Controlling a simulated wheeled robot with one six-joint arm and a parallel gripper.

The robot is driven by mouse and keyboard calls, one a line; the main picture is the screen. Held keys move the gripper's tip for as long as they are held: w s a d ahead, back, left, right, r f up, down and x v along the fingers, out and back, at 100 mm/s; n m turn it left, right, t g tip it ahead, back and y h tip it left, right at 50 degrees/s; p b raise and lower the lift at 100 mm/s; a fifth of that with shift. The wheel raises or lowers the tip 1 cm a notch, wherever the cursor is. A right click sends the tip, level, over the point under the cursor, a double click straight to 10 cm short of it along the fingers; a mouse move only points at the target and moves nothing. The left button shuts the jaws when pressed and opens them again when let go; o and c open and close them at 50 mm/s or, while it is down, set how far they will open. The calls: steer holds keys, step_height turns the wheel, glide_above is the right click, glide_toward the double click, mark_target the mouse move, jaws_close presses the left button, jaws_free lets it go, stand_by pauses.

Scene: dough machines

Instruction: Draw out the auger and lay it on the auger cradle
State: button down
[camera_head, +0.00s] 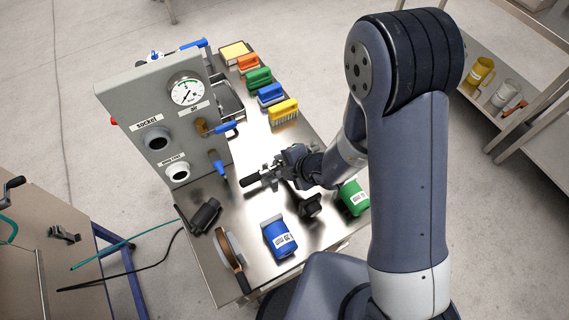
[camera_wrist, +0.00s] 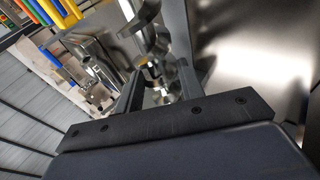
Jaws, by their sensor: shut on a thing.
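My gripper (camera_head: 272,177) is above the steel bench, right of the grey gauge panel. It is shut on the auger, a shiny metal shaft with spiral flights. In the wrist view the auger (camera_wrist: 152,42) passes between the two dark fingers (camera_wrist: 158,88) and extends beyond them. In the head view it is small and partly hidden by the gripper. A small dark block (camera_head: 311,205) stands on the bench just below my gripper; I cannot tell whether it is the auger cradle.
The grey panel (camera_head: 140,100) with gauge and blue-handled valves stands left. Several coloured brushes (camera_head: 271,95) line the bench's back.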

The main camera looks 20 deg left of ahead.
steer(key=shift+f, duration=0.1)
steer(key=c, duration=0.8)
jaws_free()
steer(key=shift+c, duration=0.2)
steer(key=shift+o, duration=0.5)
steer(key=o, duration=0.6)
steer(key=shift+o, duration=0.7)
steer(key=shift+s+d+f, duration=0.1)
steer(key=shift+f, duration=0.05)
steer(key=shift+s+d+f, duration=0.1)
steer(key=shift+c, duration=0.3)
